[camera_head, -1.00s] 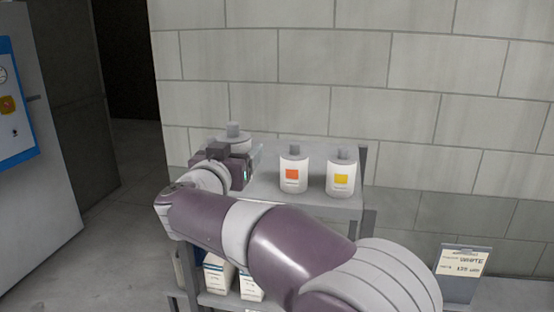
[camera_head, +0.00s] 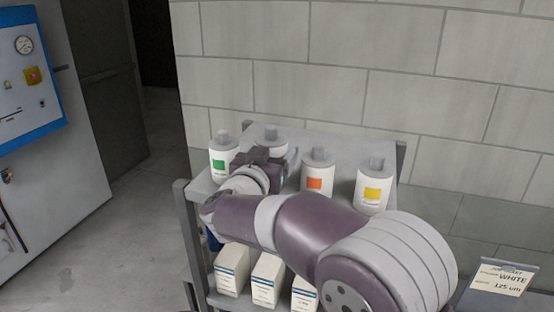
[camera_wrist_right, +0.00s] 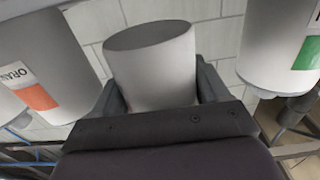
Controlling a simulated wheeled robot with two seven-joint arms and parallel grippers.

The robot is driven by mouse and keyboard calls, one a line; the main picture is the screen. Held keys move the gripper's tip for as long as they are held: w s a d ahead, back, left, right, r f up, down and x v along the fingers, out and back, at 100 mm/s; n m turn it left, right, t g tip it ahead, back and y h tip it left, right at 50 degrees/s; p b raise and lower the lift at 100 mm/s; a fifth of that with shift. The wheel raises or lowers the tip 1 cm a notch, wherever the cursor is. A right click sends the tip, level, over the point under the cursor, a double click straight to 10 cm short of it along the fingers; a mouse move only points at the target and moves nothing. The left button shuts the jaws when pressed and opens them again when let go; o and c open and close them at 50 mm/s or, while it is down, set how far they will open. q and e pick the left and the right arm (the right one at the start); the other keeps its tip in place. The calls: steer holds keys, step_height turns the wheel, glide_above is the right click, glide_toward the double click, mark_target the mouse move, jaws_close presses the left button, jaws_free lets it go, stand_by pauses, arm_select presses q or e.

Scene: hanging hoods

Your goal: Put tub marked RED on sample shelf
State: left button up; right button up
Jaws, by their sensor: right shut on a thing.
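My right gripper (camera_head: 270,170) is shut on a white tub (camera_head: 270,139) with a grey cap, among the tubs on the grey rack's top (camera_head: 332,141). The right wrist view, which looks upside down, shows this tub (camera_wrist_right: 150,68) between the fingers with its dark underside exposed. Only a sliver of red shows at its edge; its label is otherwise hidden. A green-label tub (camera_head: 223,157) stands left of the gripper. An orange-label tub (camera_head: 317,172) and a yellow-label tub (camera_head: 372,187) stand to the right. My left gripper is out of view.
White cartons (camera_head: 268,278) stand on the rack's lower shelf. A block wall (camera_head: 300,85) rises close behind. A sign (camera_head: 503,278) reading partly "WHITE" is at lower right. A grey cabinet with a blue panel (camera_head: 28,80) stands left, with open floor (camera_head: 120,215) between.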

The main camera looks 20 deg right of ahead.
steer(key=shift+w+d+f, duration=0.1)
steer(key=shift+w+f, duration=0.1)
steer(key=shift+f, duration=0.45)
steer(key=shift+w+d+f, duration=0.1)
steer(key=shift+w+f, duration=0.1)
steer(key=shift+f, duration=0.4)
steer(key=shift+w+d+f, duration=0.15)
steer(key=shift+d, duration=0.05)
steer(key=shift+s+a+f, duration=0.1)
steer(key=shift+s+a, duration=0.05)
steer(key=shift+s, duration=0.15)
steer(key=o, duration=0.6)
steer(key=shift+a, duration=0.1)
steer(key=shift+c, duration=0.2)
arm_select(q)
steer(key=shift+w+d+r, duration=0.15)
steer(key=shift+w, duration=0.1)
arm_select(e)
steer(key=shift+w, duration=0.15)
steer(key=shift+r, duration=0.2)
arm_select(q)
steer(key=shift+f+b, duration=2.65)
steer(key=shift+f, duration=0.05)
arm_select(e)
steer(key=v, duration=1.2)
